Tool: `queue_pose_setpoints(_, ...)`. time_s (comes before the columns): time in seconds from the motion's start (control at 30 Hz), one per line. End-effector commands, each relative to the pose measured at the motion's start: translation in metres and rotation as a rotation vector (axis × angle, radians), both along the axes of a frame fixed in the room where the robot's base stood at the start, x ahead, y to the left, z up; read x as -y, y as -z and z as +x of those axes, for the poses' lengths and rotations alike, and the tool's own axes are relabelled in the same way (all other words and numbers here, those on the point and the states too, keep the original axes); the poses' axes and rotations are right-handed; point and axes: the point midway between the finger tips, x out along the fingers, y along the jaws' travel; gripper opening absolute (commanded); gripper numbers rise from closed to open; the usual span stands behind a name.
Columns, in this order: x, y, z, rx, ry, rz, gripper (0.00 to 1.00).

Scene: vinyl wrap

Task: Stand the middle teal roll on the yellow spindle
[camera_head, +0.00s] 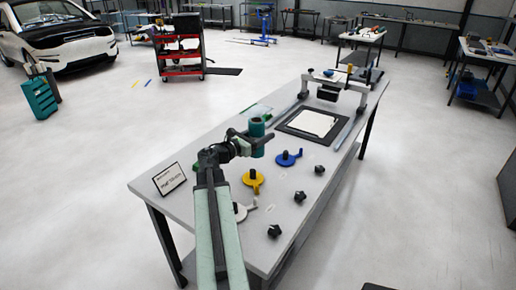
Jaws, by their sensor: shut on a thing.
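My gripper (247,141) is shut on a teal roll (257,129) and holds it about upright above the table. The yellow spindle (253,182) has a round yellow base with a side arm and a dark post. It stands on the table just below the roll in the picture, with a visible gap between them. I cannot tell from this one view whether the roll is exactly over the post. The fingertips are small and partly hidden against the roll.
A blue spindle (288,158) stands right of the yellow one, and a pale grey one (241,211) nearer, partly behind my arm. Black knobs (300,196) line the table's (208,134) right side. A sign (169,179) stands at left. A black-framed mat (312,124) lies farther back.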

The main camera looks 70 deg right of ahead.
Motion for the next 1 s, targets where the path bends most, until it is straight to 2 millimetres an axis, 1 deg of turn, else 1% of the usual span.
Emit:
queue_pose_setpoints(0.03,-0.001,0.013,0.010,-0.001,0.003,0.000,0.01)
queue_pose_setpoints(0.13,-0.005,0.013,0.016,-0.001,0.008,0.000,0.01)
queue_pose_setpoints(0.23,-0.005,0.011,0.016,0.000,0.009,-0.001,0.01)
queue_pose_setpoints(0.37,-0.005,0.017,0.015,0.000,0.009,-0.001,0.01)
queue_pose_setpoints(0.47,-0.005,0.027,0.015,0.000,0.009,-0.001,0.01)
queue_pose_setpoints(0.7,-0.004,0.056,0.015,-0.001,0.009,0.000,0.01)
queue_pose_setpoints(0.8,-0.004,0.065,0.014,0.000,0.009,-0.001,0.01)
queue_pose_setpoints(1.0,-0.004,0.066,0.014,0.000,0.010,-0.001,0.01)
